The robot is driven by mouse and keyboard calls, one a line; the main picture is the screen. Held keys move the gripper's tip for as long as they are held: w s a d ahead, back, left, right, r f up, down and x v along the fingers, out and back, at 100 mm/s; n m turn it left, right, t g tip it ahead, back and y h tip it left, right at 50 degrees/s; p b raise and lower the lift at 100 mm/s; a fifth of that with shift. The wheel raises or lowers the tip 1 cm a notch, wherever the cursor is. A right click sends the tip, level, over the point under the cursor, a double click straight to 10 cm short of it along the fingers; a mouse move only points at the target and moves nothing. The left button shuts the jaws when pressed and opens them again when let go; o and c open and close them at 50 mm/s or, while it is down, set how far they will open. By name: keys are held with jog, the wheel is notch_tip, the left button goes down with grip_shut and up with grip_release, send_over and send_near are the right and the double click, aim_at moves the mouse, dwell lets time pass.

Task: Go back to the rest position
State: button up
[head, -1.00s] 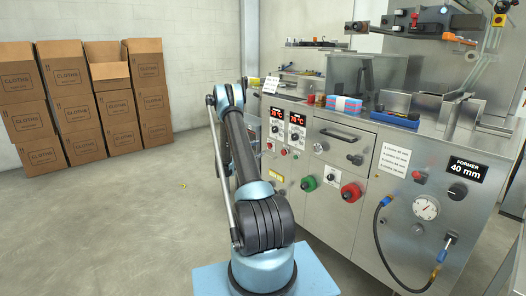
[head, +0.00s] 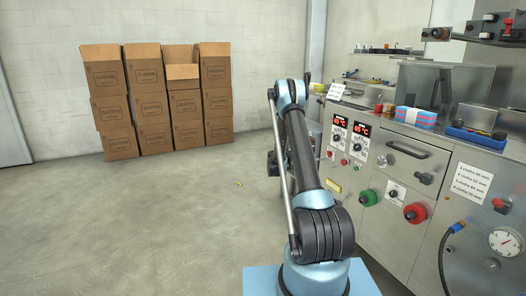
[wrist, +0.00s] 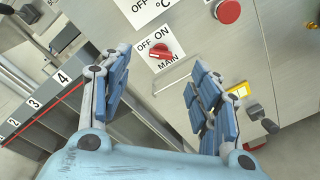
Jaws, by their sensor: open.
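My arm stands in the middle of the head view, folded upward in front of the steel machine (head: 400,185). The gripper end is mostly hidden behind the arm in that view. In the wrist view my gripper (wrist: 165,95) is open, with its two blue padded fingers wide apart and nothing between them. Beyond the fingers is the machine's panel with a red MAIN on/off switch (wrist: 160,51). I cannot tell the exact gap between fingertips and panel.
Stacked cardboard boxes (head: 165,100) stand by the back wall at left. A numbered rack (wrist: 45,115) shows at left in the wrist view.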

jog(key=s+a+r+m+g+y, duration=0.1)
jog(key=s+a+r+m+y, duration=0.1)
jog(key=s+r, duration=0.55)
jog(key=s+a+r+m+g+y, duration=0.1)
jog(key=s+a+r+m+y, duration=0.3)
jog(key=s, duration=0.6)
jog(key=s+d+r+m+y, duration=0.1)
jog(key=s+r, duration=0.6)
jog(key=s, duration=0.2)
jog(key=s+a+f+m+y, duration=0.1)
jog(key=s+a+f+y, duration=0.2)
jog(key=s, duration=0.9)
jog(key=s+a+f+m+g+y, duration=0.1)
jog(key=s+a+f+m+y, duration=0.1)
jog(key=s+a, duration=0.5)
jog(key=s+a+f+m+y, duration=0.2)
jog(key=s+a+f+y, duration=0.2)
jog(key=s, duration=1.3)
jog(key=shift+s+a+f+g, duration=0.15)
jog(key=shift+a+f+g, duration=0.15)
jog(key=shift+a+f, duration=0.55)
jog(key=shift+a+r, duration=0.15)
